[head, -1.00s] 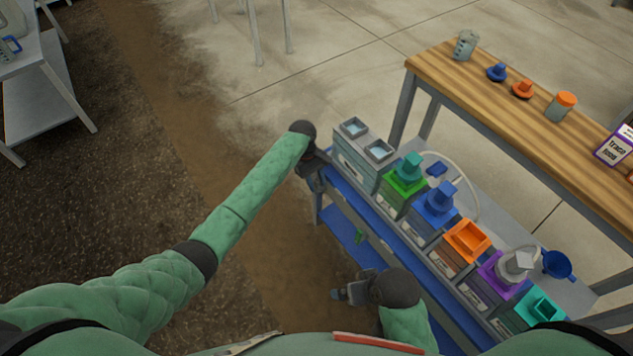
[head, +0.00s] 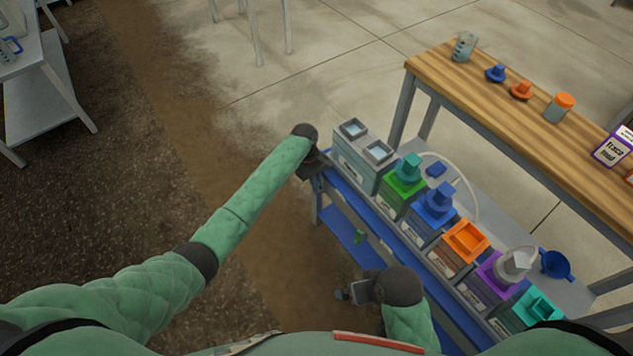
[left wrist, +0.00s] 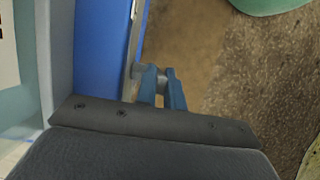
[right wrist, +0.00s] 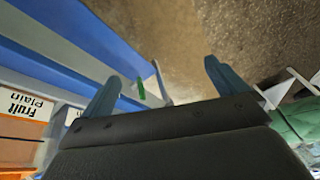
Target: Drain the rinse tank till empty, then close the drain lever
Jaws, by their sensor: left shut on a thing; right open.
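The grey tank block (head: 350,160) at the far left end of the skid has two square openings with pale blue inside; I take it to hold the rinse tank. Its liquid level cannot be read. My left gripper (head: 318,184) is at the skid's left front corner, below this block. In the left wrist view its fingers (left wrist: 161,84) are shut on a small grey part (left wrist: 160,75) beside the blue edge, apparently the drain lever, mostly hidden by the fingers. My right gripper (head: 345,294) is open and empty in front of the skid; it also shows in the right wrist view (right wrist: 163,80).
Coloured tanks, including green (head: 404,186), blue (head: 436,212) and orange (head: 466,241), line the skid to the right. A small green part (head: 358,237) hangs at the blue front. A wooden bench (head: 500,118) stands behind.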

